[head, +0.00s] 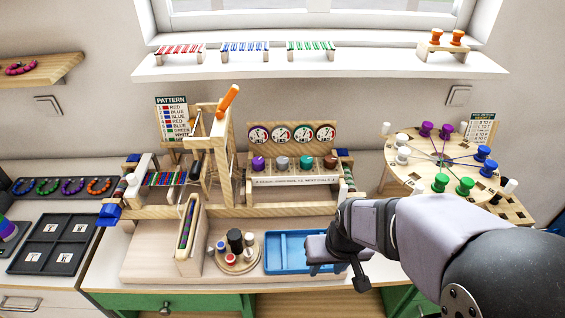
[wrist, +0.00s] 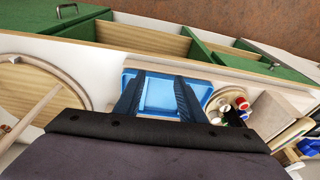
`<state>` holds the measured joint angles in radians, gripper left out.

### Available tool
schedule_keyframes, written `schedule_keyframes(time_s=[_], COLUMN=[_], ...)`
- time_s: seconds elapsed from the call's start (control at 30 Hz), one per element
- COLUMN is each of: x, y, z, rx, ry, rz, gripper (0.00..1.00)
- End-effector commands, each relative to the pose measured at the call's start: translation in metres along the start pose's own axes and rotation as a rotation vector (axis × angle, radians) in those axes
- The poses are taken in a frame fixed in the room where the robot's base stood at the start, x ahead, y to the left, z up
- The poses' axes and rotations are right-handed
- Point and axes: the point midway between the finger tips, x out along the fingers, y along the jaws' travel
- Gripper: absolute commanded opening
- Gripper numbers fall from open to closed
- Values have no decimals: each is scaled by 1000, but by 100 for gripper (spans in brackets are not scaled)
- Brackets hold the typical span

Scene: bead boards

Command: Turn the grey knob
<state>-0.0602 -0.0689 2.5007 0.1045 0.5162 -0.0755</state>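The grey knob (head: 282,163) is on the wooden dial stand (head: 292,181) in the head view, between a purple knob (head: 258,163) and a teal knob (head: 306,162). A brown knob (head: 330,162) is at the right end of the row. A round dial (head: 279,134) sits above the grey knob. My gripper (head: 326,268) is in front of the stand and lower, over the right part of a blue tray (head: 272,266). In the wrist view my gripper (wrist: 159,82) has its two dark fingers apart, with only the tray seen between them. The grey knob is not in the wrist view.
A wooden loom (head: 218,165) with an orange handle (head: 227,101) stands left of the dials. A round turntable (head: 235,263) with spools is left of the tray. A round board (head: 440,170) with coloured spools stands right. A wooden rail (head: 285,211) runs before the stand.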

Motion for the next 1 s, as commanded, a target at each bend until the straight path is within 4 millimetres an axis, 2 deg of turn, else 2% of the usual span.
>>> schedule_keyframes(time_s=[0.13, 0.3, 0.4, 0.5, 0.6, 0.73, 0.87, 1.0], x=[12, 6, -3, -14, -22, -26, -30, -33], y=[-32, -66, -78, -86, -91, -95, -98, -100], z=[-77, -168, -211, -244, -267, -284, -290, -284], rx=[-45, -69, -68, -59, -40, 4, 59, 121], ry=[229, 533, 692, 831, 947, 1079, 1201, 1319], rz=[-44, -45, -14, 32, 87, 166, 264, 399], gripper=[36, 36, 36, 36, 36, 36, 36, 36])
